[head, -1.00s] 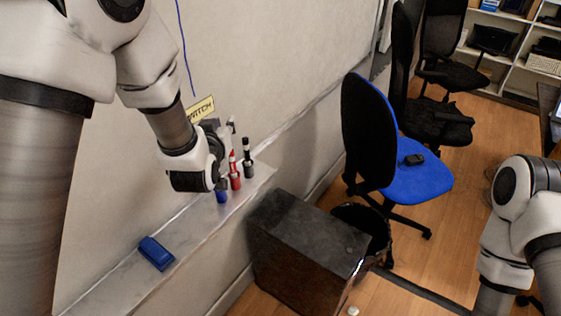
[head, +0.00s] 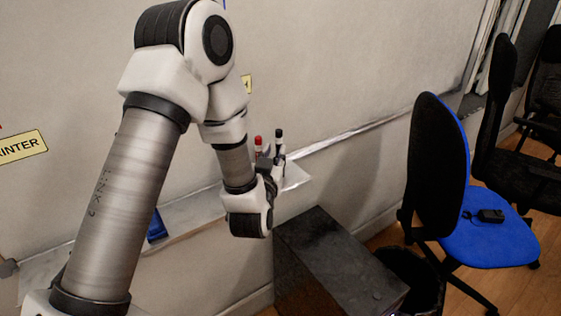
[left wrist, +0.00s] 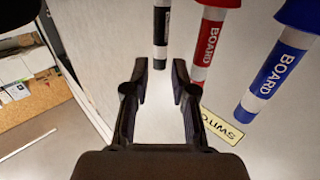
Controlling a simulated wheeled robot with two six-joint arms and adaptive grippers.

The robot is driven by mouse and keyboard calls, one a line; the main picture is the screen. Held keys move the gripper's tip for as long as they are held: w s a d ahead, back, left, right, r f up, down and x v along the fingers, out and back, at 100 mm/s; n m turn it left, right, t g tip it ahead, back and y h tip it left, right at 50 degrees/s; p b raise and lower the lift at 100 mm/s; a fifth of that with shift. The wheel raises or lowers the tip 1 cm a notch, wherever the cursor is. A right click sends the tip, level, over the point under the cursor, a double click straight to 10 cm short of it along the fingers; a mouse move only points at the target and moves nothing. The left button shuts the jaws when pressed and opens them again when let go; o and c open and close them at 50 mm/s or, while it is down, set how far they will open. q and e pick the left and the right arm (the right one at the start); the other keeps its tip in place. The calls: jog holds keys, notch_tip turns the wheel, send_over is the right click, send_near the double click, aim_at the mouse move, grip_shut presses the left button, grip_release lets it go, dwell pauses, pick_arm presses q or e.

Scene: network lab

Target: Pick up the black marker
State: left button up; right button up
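The black marker (head: 279,141) stands upright at the right end of the wall ledge in the head view. In the left wrist view the black marker (left wrist: 161,38) is at the top middle, just beyond the fingertips and roughly in line with the gap between them. My left gripper (left wrist: 158,72) is open and empty. In the head view my left gripper (head: 268,172) is at the ledge, partly hidden by its own wrist, close to the markers. A red marker (head: 258,145) stands to the left of the black one. My right gripper is out of view.
The red marker (left wrist: 209,45) is close to the right finger in the left wrist view, with a blue marker (left wrist: 276,72) further right. A blue eraser (head: 155,226) lies on the ledge (head: 190,213). A dark cabinet (head: 325,250) and blue chair (head: 485,240) stand right.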

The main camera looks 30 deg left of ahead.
aim_at(278, 138)
pick_arm(q)
jog(key=x, duration=0.2)
jog(key=p+x, duration=0.1)
jog(key=x, duration=0.1)
jog(key=r+p+x, duration=0.1)
jog(key=x, duration=0.1)
jog(key=shift+w+a, duration=0.15)
jog(key=shift+w, duration=0.2)
grip_shut()
